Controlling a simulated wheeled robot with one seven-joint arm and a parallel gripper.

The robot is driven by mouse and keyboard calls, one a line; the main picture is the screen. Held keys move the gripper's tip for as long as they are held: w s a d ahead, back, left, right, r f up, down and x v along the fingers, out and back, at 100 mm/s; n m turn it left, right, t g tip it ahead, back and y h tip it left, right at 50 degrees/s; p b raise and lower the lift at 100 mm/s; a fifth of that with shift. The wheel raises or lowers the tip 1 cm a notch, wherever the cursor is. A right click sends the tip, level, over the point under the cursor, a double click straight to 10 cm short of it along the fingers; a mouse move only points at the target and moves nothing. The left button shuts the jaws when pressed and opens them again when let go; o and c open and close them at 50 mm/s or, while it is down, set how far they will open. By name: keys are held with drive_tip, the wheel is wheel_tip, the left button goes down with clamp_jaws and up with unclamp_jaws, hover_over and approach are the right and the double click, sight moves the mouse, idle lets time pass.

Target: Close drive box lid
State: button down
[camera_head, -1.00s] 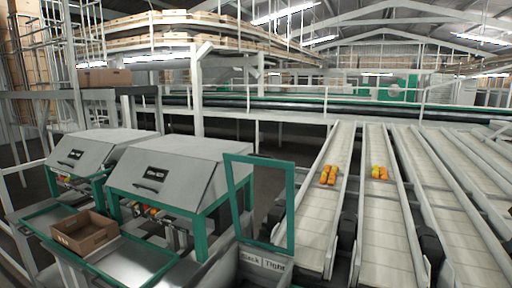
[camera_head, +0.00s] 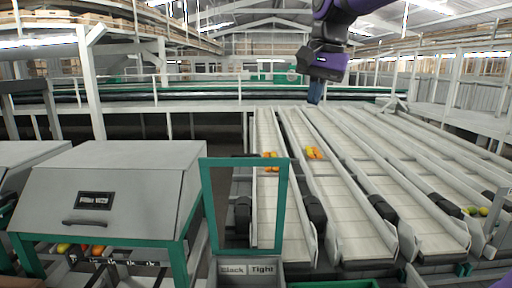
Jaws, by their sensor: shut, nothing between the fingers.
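A green-framed lid (camera_head: 205,210) with an open or see-through middle stands upright at the lower centre. It rises above a grey box (camera_head: 250,280) whose plate reads "Slack" and "Tight"; this looks like the drive box, its lid open. The box is cut off by the bottom edge of the view. My gripper (camera_head: 315,98) hangs from my purple and black arm at the top, right of the lid and well above it. Its fingers point down, are shut and hold nothing. They are apart from the lid.
A grey machine with a sloped hood (camera_head: 110,190) and a handle stands close left of the lid. Several sloping conveyor lanes (camera_head: 350,200) run back on the right, some carrying tomatoes (camera_head: 314,153). A green-edged part (camera_head: 335,284) shows at the bottom, right of the box.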

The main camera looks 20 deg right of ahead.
drive_tip(key=w+m+g, duration=0.2)
drive_tip(key=w+m, duration=0.5)
drive_tip(key=w, duration=1.2)
drive_tip(key=w+a+f+m+g, duration=0.25)
drive_tip(key=w+f+m, duration=0.45)
drive_tip(key=w, duration=0.6)
drive_tip(key=s+f, duration=0.2)
drive_tip(key=f, duration=0.4)
drive_tip(key=s+a+f, duration=0.1)
drive_tip(key=s+f, duration=0.2)
drive_tip(key=f, duration=0.3)
drive_tip(key=shift+a+f+n, duration=0.25)
drive_tip(key=shift+f+n, duration=0.15)
drive_tip(key=shift+s, duration=0.1)
